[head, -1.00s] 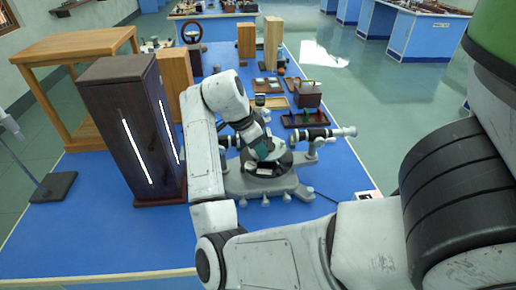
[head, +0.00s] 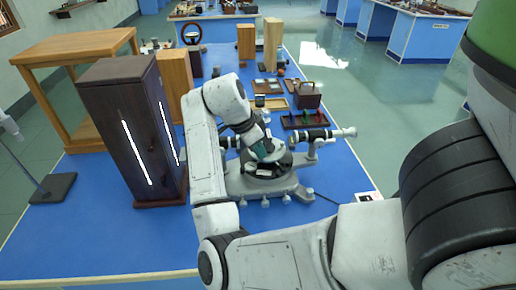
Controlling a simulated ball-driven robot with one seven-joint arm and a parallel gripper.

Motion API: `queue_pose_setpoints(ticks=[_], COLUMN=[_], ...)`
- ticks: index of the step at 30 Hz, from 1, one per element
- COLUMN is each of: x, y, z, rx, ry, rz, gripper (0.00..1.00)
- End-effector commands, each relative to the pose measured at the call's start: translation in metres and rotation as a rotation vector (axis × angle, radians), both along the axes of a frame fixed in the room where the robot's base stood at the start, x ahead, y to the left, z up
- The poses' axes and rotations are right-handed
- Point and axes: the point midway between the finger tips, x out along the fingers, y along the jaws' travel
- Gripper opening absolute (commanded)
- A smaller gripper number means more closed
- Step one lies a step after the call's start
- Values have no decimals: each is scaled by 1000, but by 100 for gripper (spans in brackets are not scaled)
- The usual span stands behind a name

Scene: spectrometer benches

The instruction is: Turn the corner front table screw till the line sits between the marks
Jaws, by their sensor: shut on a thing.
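The spectrometer (head: 284,190) stands on the blue bench, with its grey base and a round dark table in the middle. Its telescope tube (head: 318,134) points to the right. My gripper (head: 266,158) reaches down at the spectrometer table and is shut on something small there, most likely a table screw. The screw itself is too small and too covered by the gripper to make out. The line and the marks cannot be seen in this view.
A tall dark wooden lamp housing (head: 118,130) with bright slits stands left of my arm. A wooden stand (head: 75,48) is behind it. Small trays (head: 303,119) and boxes lie behind the spectrometer.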

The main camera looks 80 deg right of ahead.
Motion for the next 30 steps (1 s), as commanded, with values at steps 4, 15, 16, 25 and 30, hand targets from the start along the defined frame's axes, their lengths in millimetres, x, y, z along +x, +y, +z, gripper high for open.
queue_pose_setpoints(ticks=[4, 15, 16, 25, 30], x=[-1, -4, -3, -3, -3], y=[1, 2, 2, 2, 2], z=[2, 1, 1, 0, 0], rx=[0, -1, -1, -1, -1], ry=[1, 0, 0, 0, -1], rz=[61, 407, 414, 418, 417], gripper=[0, 0, 0, 16, 32])
